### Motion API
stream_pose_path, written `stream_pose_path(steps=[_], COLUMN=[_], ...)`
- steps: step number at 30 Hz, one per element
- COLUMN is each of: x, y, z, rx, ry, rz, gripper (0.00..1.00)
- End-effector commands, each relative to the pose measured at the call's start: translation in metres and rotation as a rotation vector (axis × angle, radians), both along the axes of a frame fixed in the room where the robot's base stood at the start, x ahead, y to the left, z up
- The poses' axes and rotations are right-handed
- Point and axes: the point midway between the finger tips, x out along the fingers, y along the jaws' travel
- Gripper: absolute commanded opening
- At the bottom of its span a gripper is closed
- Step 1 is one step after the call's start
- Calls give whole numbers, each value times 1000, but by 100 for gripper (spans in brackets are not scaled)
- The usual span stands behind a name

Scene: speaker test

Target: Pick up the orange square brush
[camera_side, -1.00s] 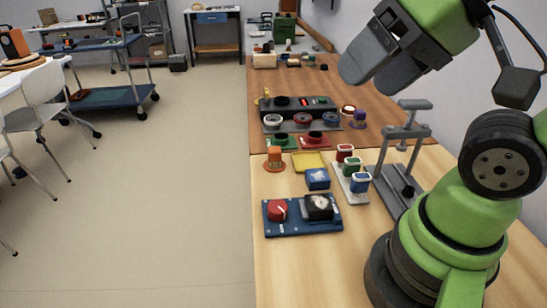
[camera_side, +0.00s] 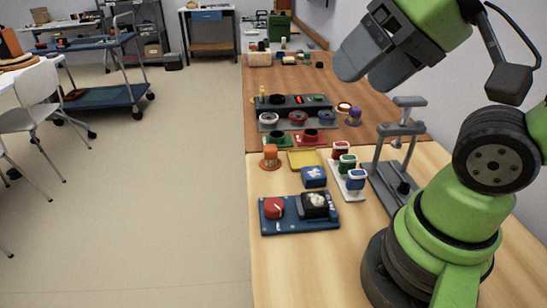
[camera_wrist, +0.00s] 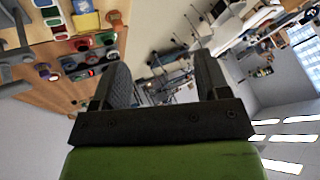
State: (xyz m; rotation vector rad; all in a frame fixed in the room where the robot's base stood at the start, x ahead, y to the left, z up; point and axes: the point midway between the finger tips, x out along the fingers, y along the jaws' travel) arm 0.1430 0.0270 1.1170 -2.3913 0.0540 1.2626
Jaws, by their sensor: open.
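A small upright orange piece (camera_side: 270,152) with a wider flat orange base stands near the left edge of the table. It is the orange item that best fits the square brush, but its bristles and exact shape are too small to tell. An orange piece (camera_wrist: 115,18) also shows at the top of the wrist view. My gripper (camera_side: 362,58) is high above the table, to the upper right of the orange piece and well apart from it. In the wrist view my gripper (camera_wrist: 160,75) has its two fingers wide apart with nothing between them.
Right of the orange piece lie a yellow tray (camera_side: 305,160), a blue box (camera_side: 314,177) and a rack of coloured pots (camera_side: 346,172). A blue board (camera_side: 300,225) with a red knob lies in front. A grey press (camera_side: 398,150) stands at the right. Bare wood lies at the front.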

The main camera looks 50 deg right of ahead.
Motion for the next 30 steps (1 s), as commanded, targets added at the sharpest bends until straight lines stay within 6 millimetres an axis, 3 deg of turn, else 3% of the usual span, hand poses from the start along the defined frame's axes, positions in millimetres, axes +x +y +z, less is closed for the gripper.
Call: stream_pose_path(steps=[22, 26, 30], x=[1, 16, 54], y=[-1, -9, -28], z=[0, -1, -8], rx=[-11, -126, -404], ry=[1, 14, 58], rz=[7, 93, 341], gripper=[66, 66, 66])
